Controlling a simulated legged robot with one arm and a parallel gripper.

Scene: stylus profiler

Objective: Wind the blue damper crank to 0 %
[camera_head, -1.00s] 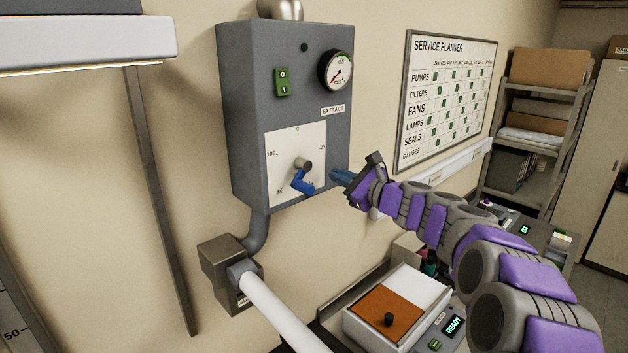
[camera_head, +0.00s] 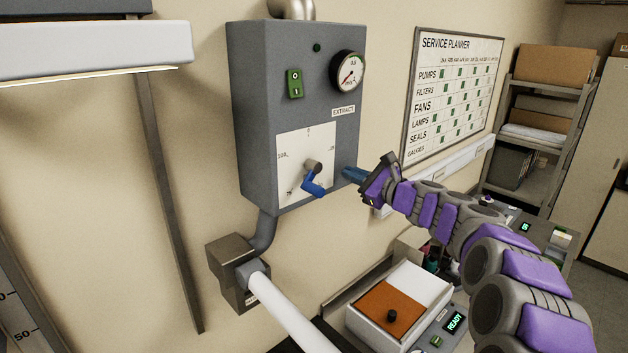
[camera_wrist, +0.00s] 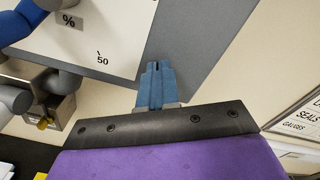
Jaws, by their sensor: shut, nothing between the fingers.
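The blue damper crank (camera_head: 312,186) is on the white dial plate (camera_head: 292,150) of the grey extract box. Its blue part sits below a dark round knob (camera_head: 313,166) near the plate's middle, towards the plate's lower edge. I cannot read an exact setting. In the wrist view a blue piece (camera_wrist: 14,28), likely the crank, shows at the upper left, cut by the frame edge. My gripper (camera_head: 346,173) is just right of the plate, its blue fingers pointing left, apart from the crank. The fingers (camera_wrist: 155,68) are together and empty, near the plate's "50" mark.
The grey box (camera_head: 262,110) carries a green switch (camera_head: 294,83) and a round gauge (camera_head: 347,72). A conduit and a white pipe (camera_head: 290,315) run below it. An instrument with an orange panel (camera_head: 385,310) stands beneath my arm. The wall planner (camera_head: 455,95) is to the right.

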